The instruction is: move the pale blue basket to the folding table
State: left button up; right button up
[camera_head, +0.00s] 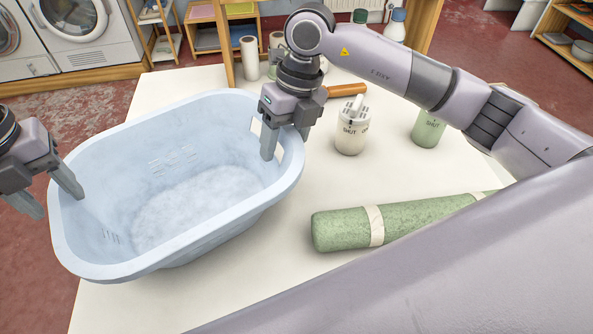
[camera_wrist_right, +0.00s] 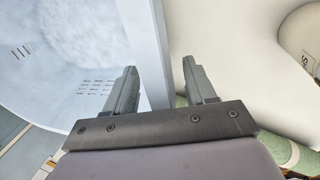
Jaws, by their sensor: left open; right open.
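The pale blue basket (camera_head: 190,235) stands upright and looks empty on a white table, its left end reaching past the table's left edge. My right gripper (camera_head: 285,142) is open at the basket's right end, by the handle slot. In the right wrist view, the basket's rim (camera_wrist_right: 148,45) runs between the two open fingers (camera_wrist_right: 160,88). My left gripper (camera_head: 47,194) is open at the basket's left end, with one finger at the inner side of the rim and the other outside. Whether either gripper touches the basket is unclear.
On the white table (camera_head: 265,290) are a green roll with pale bands (camera_head: 345,228), a white lidded container (camera_head: 352,132), a green container (camera_head: 428,128) and an orange-brown handle (camera_head: 346,90). White machines (camera_head: 90,35) and shelves stand behind. My right arm crosses above the table.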

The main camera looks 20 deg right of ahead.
jog(key=shift+d+r, duration=0.15)
jog(key=shift+r, duration=0.15)
pick_arm(q)
notch_tip(320, 180, up, 11)
jog(key=shift+r, duration=0.15)
pick_arm(e)
jog(key=v, duration=1.1)
jog(key=shift+r, duration=0.2)
